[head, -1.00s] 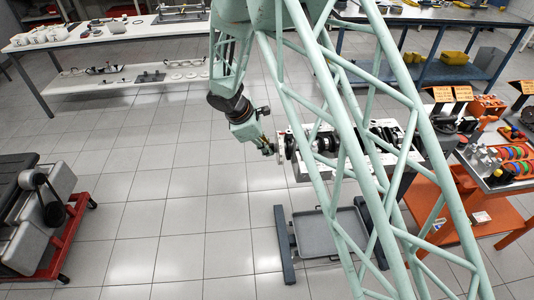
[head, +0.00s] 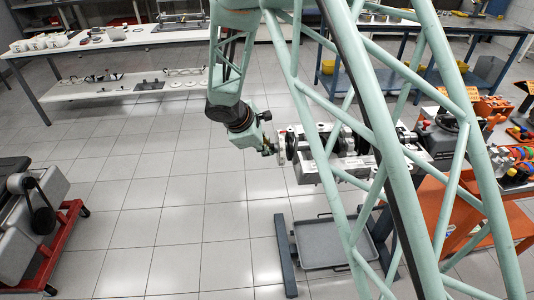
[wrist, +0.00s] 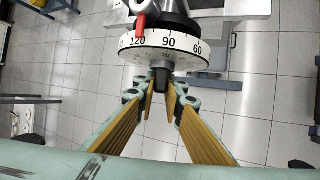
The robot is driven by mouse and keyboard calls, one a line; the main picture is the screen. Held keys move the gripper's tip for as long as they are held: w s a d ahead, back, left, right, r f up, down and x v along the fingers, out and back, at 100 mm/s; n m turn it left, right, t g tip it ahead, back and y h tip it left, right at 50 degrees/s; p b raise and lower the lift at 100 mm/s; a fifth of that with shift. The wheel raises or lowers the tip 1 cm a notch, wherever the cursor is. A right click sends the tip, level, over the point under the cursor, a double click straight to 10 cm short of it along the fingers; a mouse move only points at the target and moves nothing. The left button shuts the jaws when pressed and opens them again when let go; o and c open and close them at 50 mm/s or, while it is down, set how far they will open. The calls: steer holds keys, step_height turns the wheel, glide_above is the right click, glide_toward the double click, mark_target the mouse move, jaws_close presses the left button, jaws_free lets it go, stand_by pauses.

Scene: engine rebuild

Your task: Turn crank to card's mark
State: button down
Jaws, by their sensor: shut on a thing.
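In the wrist view a white degree wheel (wrist: 168,47) shows the numbers 120, 90 and 60 along its rim. A red pointer (wrist: 141,28) hangs over the rim with its tip at about 120. Below the wheel, my gripper (wrist: 163,88) has its fingers shut around a dark crank stub (wrist: 161,76). In the head view my gripper (head: 268,149) is at the left end of the light grey engine block (head: 307,174), beside the wheel. The crankshaft (head: 345,142) lies along the block, partly hidden by my lattice arm. I cannot identify the card with the mark.
A grey drip tray (head: 322,243) stands on the floor below the block. An orange bench (head: 428,203) with parts and orange labels, too small to read, is at the right. A red cart (head: 45,243) is at the left. The tiled floor between is clear.

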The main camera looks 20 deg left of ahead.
steer(key=shift+d+r+t+b, duration=0.1)
steer(key=shift+t+b, duration=0.4)
steer(key=shift+b, duration=0.75)
steer(key=c, duration=2.8)
jaws_free()
steer(key=shift+o, duration=0.4)
steer(key=shift+w+d, duration=0.1)
steer(key=shift+d, duration=0.05)
steer(key=shift+a, duration=0.2)
steer(key=shift+v, duration=0.9)
steer(key=v, duration=1)
steer(key=shift+d, duration=0.35)
steer(key=shift+r, duration=0.15)
